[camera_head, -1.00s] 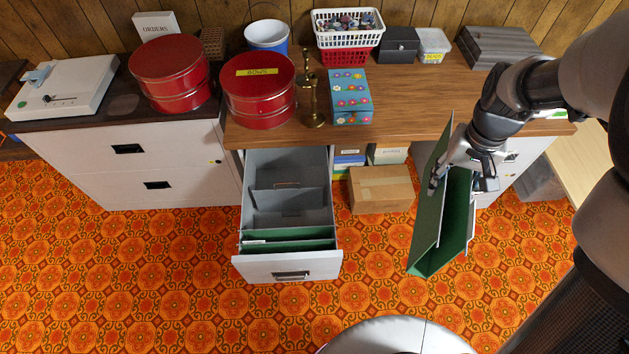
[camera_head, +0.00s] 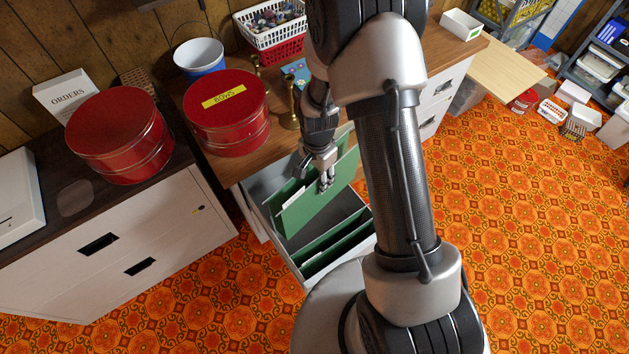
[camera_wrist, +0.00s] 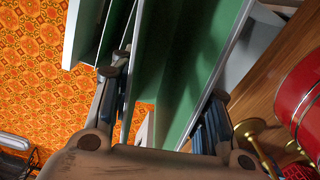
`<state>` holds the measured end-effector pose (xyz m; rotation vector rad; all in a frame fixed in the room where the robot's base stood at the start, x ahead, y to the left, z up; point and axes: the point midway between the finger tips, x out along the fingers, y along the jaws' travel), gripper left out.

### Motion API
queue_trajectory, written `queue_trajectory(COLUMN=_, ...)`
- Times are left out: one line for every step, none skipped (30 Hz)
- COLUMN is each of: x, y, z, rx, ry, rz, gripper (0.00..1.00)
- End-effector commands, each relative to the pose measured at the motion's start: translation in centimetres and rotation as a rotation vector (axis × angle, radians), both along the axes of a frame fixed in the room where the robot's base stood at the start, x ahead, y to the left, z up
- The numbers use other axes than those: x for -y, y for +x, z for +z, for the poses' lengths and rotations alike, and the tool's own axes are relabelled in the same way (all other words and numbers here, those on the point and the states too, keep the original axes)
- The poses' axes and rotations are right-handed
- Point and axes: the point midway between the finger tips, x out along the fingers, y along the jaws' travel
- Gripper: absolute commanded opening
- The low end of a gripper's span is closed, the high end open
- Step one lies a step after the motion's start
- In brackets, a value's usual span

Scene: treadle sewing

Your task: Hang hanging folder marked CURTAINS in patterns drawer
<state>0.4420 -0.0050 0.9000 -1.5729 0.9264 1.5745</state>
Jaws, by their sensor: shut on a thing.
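A green hanging folder (camera_head: 306,208) is held by my gripper (camera_head: 326,178) over the open patterns drawer (camera_head: 366,250). The gripper is shut on the folder's upper edge. The folder hangs tilted, towards the back part of the drawer; I cannot tell whether its lower edge is inside. In the wrist view the green folder (camera_wrist: 198,60) spreads between the fingers (camera_wrist: 165,105). Its CURTAINS marking cannot be read. Other green folders (camera_head: 338,245) hang at the drawer's front.
Brass candlesticks (camera_head: 291,105) and a red BOWS tin (camera_head: 226,115) stand on the wooden top just behind the drawer. A white cabinet (camera_head: 130,245) is at left, with another red tin (camera_head: 120,135) on it.

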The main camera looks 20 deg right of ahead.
Motion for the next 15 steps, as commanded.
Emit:
queue_trajectory(x=0.0, y=-0.4, z=-1.2, rx=-0.004, ry=0.0, rz=-0.063, gripper=0.06)
queue_trajectory(x=0.1, y=-0.5, z=-1.6, rx=-0.003, ry=0.0, rz=-0.096, gripper=0.06)
queue_trajectory(x=0.1, y=-0.6, z=-2.2, rx=-0.002, ry=0.0, rz=-0.133, gripper=0.06)
queue_trajectory(x=0.1, y=-0.7, z=-2.5, rx=-0.001, ry=0.0, rz=-0.153, gripper=0.06)
queue_trajectory(x=0.1, y=-0.7, z=-2.7, rx=-0.001, ry=-0.001, rz=-0.17, gripper=0.06)
queue_trajectory(x=0.1, y=-0.7, z=-2.9, rx=0.0, ry=0.0, rz=-0.186, gripper=0.06)
queue_trajectory(x=0.1, y=-0.7, z=-3.0, rx=0.001, ry=0.0, rz=-0.192, gripper=0.06)
queue_trajectory(x=0.1, y=-0.7, z=-3.0, rx=0.003, ry=0.0, rz=-0.196, gripper=0.06)
queue_trajectory(x=0.1, y=-0.7, z=-3.0, rx=0.003, ry=0.0, rz=-0.198, gripper=0.06)
queue_trajectory(x=0.1, y=-0.7, z=-3.0, rx=0.003, ry=0.0, rz=-0.198, gripper=0.06)
queue_trajectory(x=0.1, y=-0.7, z=-3.0, rx=0.003, ry=0.0, rz=-0.198, gripper=0.06)
queue_trajectory(x=0.1, y=-0.7, z=-3.0, rx=0.003, ry=0.0, rz=-0.197, gripper=0.06)
queue_trajectory(x=0.1, y=-0.7, z=-3.0, rx=0.003, ry=0.0, rz=-0.197, gripper=0.06)
queue_trajectory(x=0.1, y=-0.7, z=-3.0, rx=0.003, ry=0.0, rz=-0.197, gripper=0.06)
queue_trajectory(x=0.1, y=-0.7, z=-3.0, rx=0.003, ry=0.0, rz=-0.196, gripper=0.06)
